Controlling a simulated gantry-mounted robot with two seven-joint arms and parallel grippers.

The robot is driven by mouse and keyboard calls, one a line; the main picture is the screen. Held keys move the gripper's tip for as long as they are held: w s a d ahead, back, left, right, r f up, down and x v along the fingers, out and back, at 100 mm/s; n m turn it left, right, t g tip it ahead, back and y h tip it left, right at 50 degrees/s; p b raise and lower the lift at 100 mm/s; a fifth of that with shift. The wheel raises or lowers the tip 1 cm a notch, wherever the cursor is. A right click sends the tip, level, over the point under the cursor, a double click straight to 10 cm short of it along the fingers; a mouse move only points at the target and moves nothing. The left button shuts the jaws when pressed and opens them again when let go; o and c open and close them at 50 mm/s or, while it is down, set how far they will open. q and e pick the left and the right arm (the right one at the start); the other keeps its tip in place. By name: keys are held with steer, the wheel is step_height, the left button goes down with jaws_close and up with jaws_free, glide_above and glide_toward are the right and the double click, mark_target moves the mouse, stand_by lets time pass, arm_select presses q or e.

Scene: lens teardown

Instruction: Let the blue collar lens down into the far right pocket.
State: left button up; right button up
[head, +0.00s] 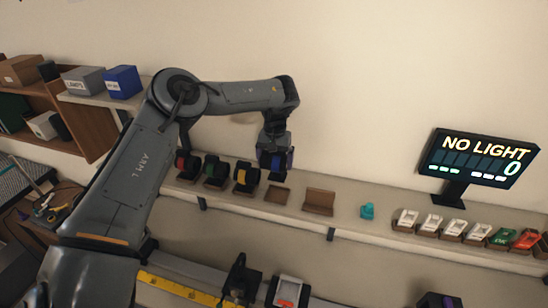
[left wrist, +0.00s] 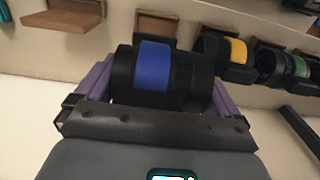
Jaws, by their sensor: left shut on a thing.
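The blue collar lens (left wrist: 153,66), a black barrel with a blue band, lies sideways between the purple fingers of my left gripper (left wrist: 160,85) in the left wrist view. In the head view my left gripper (head: 274,158) is shut on it, and its blue band (head: 289,160) shows at the right side. It is just above the shelf, over a brown empty pocket (head: 278,194), the one right of the yellow collar lens (head: 243,178). That pocket's back board (left wrist: 155,26) shows behind the lens in the wrist view; its floor is hidden there.
Green (head: 214,171) and red (head: 186,166) collar lenses sit further left on the shelf (head: 345,214). A screen (head: 480,157) reads NO LIGHT and 0.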

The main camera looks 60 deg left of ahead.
mark_target(275, 176)
arm_select(q)
steer(key=shift+f+b, duration=0.5)
steer(key=shift+f, duration=1.2)
steer(key=shift+f+b, duration=0.65)
steer(key=shift+f, duration=0.2)
steer(key=shift+f+b, duration=0.55)
steer(key=shift+b, duration=0.25)
steer(key=shift+b, duration=0.5)
steer(key=shift+b, duration=0.5)
steer(key=shift+f, duration=0.1)
steer(key=shift+f+b, duration=0.45)
steer(key=shift+b, duration=0.25)
